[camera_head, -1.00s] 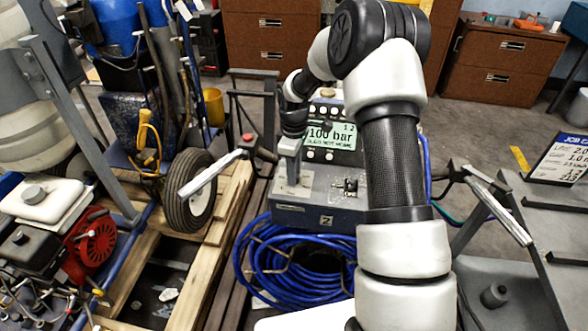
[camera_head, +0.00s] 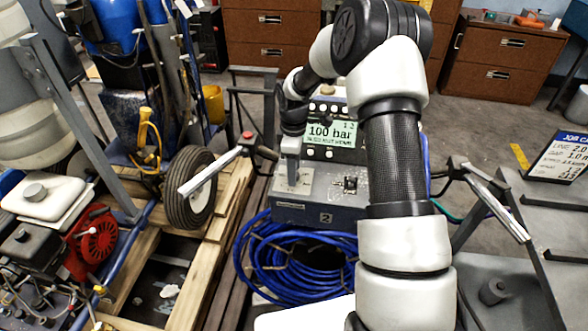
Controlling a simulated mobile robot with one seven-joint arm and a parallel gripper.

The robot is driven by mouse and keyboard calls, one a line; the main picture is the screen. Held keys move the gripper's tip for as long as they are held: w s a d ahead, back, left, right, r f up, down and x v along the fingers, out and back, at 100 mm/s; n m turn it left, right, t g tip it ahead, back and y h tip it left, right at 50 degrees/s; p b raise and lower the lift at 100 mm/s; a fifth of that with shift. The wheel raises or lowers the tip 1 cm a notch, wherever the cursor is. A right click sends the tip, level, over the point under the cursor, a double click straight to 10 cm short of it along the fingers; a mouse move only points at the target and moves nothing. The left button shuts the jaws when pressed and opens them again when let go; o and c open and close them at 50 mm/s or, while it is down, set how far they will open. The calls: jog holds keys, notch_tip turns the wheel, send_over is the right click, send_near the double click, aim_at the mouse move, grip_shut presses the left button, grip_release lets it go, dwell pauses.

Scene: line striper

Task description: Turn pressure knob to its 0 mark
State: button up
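The line striper's control box (camera_head: 318,212) stands in the middle of the view, with a lit display (camera_head: 331,134) reading "100 bar". A small black control (camera_head: 350,184) sits on its lower face; I cannot tell whether it is the pressure knob. My gripper (camera_head: 291,178) points down over the left part of the lower face. Its fingertips are at or just above the panel there. A knob under them would be hidden, and I cannot tell whether the fingers are open or shut on something.
Coiled blue hose (camera_head: 290,262) hangs below the box. Handlebars with grips (camera_head: 212,172) reach out on the left and right (camera_head: 495,205). A wheel (camera_head: 190,188) and a red engine (camera_head: 92,243) stand at left. A job card (camera_head: 562,158) is at right.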

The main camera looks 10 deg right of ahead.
notch_tip(320, 180, up, 17)
jog(key=p, duration=0.2)
jog(key=shift+r, duration=0.2)
dwell(0.5)
